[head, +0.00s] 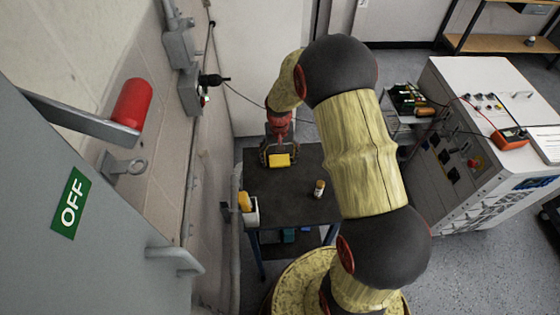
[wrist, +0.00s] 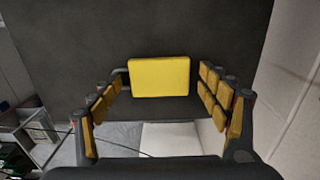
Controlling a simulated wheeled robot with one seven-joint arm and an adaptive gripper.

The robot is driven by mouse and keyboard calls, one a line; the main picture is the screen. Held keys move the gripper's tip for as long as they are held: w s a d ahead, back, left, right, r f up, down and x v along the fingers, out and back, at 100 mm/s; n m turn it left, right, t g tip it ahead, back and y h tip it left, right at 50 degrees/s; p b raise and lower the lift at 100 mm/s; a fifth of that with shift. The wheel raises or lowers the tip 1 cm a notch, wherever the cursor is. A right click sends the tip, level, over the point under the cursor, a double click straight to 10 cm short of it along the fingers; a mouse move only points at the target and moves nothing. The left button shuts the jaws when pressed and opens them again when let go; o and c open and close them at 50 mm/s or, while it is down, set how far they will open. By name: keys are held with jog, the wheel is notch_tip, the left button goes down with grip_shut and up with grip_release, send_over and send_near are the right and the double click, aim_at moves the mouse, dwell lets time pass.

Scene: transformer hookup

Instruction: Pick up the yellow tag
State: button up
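The yellow tag (head: 279,160) is a small flat yellow rectangle over the dark tabletop at the far end of the small table. My gripper (head: 278,163) is at the tag, with its fingers to either side of it. In the wrist view, the tag (wrist: 159,77) shows between the fingertips of my gripper (wrist: 163,80).
The dark table (head: 275,195) also bears a small bottle (head: 319,188). A white holder with a yellow item (head: 244,201) is at its left edge. A white cabinet (head: 480,150) stands right.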

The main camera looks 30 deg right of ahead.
jog(key=c, duration=0.9)
jog(key=shift+c, duration=0.2)
